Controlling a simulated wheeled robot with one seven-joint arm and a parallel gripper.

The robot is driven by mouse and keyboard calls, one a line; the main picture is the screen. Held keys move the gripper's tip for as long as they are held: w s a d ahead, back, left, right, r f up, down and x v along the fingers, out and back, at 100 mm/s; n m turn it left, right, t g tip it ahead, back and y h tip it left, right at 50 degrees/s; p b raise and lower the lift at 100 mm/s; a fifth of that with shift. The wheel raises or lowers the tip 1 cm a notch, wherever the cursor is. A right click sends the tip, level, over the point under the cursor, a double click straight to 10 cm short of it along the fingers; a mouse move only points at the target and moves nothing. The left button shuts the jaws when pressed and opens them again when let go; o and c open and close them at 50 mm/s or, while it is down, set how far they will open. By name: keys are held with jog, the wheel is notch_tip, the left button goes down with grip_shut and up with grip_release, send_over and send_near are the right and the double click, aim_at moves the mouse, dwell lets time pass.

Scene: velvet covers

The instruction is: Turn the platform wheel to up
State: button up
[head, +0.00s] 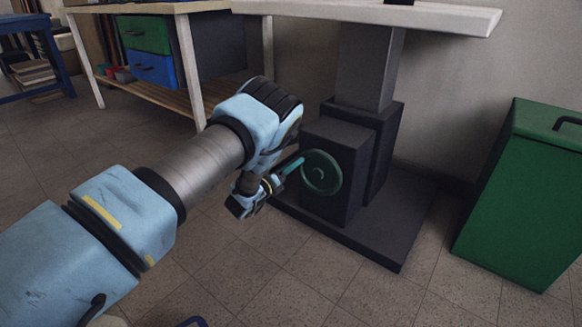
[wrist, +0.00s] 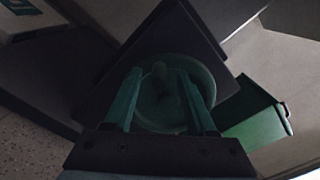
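The platform wheel (head: 322,173) is a dark green disc on the front of a dark box on the platform's pedestal (head: 372,70). The pedestal carries a pale top (head: 440,17). My gripper (head: 299,163) reaches the wheel's left side from the left, with its teal fingers close to the rim. In the wrist view, the fingers (wrist: 160,75) stand apart, with the wheel (wrist: 165,118) behind and between them. A small knob-like part shows near the fingertips. I cannot tell whether the fingers touch it. No marking for up is readable.
A green bin (head: 525,190) stands on the right; it also shows in the wrist view (wrist: 250,122). A wooden bench (head: 165,92) with green and blue drawers is at the back left. The pedestal's dark base plate (head: 390,235) lies on the tiled floor. Floor in front is mostly clear.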

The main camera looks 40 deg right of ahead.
jog(key=p+v, duration=0.3)
jog(key=v, duration=0.8)
jog(key=shift+d, duration=0.1)
